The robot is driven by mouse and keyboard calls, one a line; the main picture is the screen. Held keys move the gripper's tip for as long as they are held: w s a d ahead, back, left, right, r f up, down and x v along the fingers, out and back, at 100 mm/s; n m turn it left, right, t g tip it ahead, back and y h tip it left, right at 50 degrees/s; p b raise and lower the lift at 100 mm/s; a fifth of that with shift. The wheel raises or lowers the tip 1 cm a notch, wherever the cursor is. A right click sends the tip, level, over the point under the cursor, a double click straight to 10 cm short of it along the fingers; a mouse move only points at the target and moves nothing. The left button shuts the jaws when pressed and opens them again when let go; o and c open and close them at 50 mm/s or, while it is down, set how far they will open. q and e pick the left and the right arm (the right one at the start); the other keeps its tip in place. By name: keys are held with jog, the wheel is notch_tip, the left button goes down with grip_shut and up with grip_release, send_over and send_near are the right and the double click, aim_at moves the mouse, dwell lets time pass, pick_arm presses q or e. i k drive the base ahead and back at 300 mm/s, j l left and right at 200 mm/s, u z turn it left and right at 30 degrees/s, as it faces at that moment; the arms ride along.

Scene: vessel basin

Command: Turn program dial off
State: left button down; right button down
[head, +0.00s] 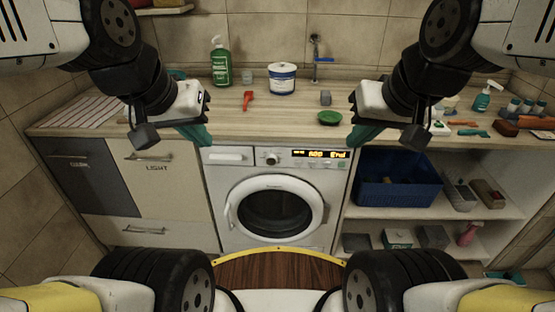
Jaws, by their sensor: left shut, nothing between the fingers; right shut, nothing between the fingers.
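A white washing machine (232,178) stands under the counter in the middle of the head view, its round door closed. Its program dial (271,159) is a small round knob on the control panel, left of the lit display (320,154). The display glows orange; its last word looks like "End". The dial's pointer is too small to read. My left gripper (196,135) is shut and empty, above and left of the machine near the counter's front edge. My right gripper (362,136) is shut and empty, right of the panel. Neither touches the dial.
The counter (220,121) holds a green bottle (221,66), a white-and-blue tub (282,78), a red tool (248,99) and a green bowl (329,117). Cabinets (157,180) stand left; a shelf with a blue crate (396,201) is right. The space before the panel looks clear.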

aim_at(272, 158)
jog(key=k+j+u, duration=0.25)
jog(key=u, duration=0.25)
jog(key=k+j+u, duration=0.45)
jog(key=i+l, duration=0.05)
